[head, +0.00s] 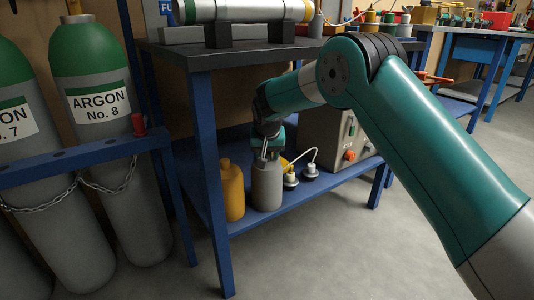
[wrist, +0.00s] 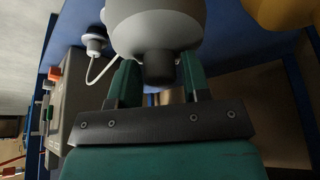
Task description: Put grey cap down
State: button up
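My gripper (head: 265,150) reaches down over the lower shelf, right above a grey bottle (head: 267,187). In the wrist view, my gripper's two fingers (wrist: 160,78) stand on either side of a dark grey cap (wrist: 158,67) and seem to touch it. The rounded grey bottle (wrist: 155,27) is just beyond the cap. The cap looks in line with the bottle's top; I cannot tell whether it rests on it or is slightly apart. In the head view the cap is hidden by my gripper.
A yellow bottle (head: 233,192) stands close left of the grey bottle. White plugs with a cable (head: 291,178) and a grey box (head: 335,135) are to the right. The tabletop (head: 265,50) overhangs the blue shelf (head: 300,196). A blue leg (head: 212,180) stands at left.

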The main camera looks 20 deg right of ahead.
jog(key=shift+o, duration=0.8)
jog(key=shift+r, duration=0.4)
jog(key=p+v, duration=0.1)
jog(key=v, duration=0.2)
jog(key=shift+r+p, duration=0.15)
jog(key=shift+p, duration=0.25)
jog(key=s+a+p, duration=0.3)
jog(key=s, duration=0.9)
jog(key=s+r+n+g+y, duration=0.2)
jog(key=s+r+n, duration=0.3)
jog(key=s, duration=1.1)
jog(key=s+a+r+n+g+y, duration=0.1)
jog(key=s+r, duration=0.7)
jog(key=s, duration=0.9)
jog(key=n+g+y, duration=0.1)
jog(key=n+y, duration=0.1)
jog(key=n, duration=0.1)
jog(key=shift+a+r+n, duration=0.2)
jog(key=shift+r+n, duration=0.1)
jog(key=shift+n, duration=0.1)
